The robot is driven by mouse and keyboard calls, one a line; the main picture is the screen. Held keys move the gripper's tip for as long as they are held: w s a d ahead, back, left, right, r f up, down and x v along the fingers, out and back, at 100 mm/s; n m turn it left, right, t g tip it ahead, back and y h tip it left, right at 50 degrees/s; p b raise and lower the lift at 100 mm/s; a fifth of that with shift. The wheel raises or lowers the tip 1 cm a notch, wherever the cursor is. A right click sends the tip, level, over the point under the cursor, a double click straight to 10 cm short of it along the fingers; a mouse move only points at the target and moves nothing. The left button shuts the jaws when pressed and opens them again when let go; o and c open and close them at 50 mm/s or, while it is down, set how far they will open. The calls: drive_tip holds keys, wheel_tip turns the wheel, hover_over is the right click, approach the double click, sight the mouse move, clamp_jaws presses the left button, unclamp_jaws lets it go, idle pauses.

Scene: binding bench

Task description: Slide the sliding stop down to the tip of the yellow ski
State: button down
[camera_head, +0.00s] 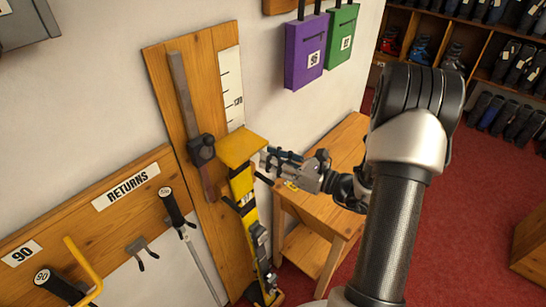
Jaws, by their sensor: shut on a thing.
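The sliding stop (242,147) shows as a flat orange-yellow plate standing out from the tall wooden board. A dark clamp with a knob (203,150) sits beside it on the metal rail. The yellow ski (250,218) stands upright against the board, below the plate, with black bindings lower down. The plate covers the ski's top end, so I cannot tell whether they touch. My gripper (266,158) comes in from the right, shut on the plate's right edge; the fingertips are small and partly hidden there.
A wooden side table (345,150) stands under my forearm, right of the ski. Purple (305,52) and green (342,36) boxes hang on the wall above. A returns rack (100,215) with poles is at left. Boot shelves (500,60) stand at the back right; red floor is open.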

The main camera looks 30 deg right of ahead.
drive_tip(key=c, duration=1.3)
unclamp_jaws()
drive_tip(key=v, duration=1.2)
drive_tip(key=shift+a, duration=0.1)
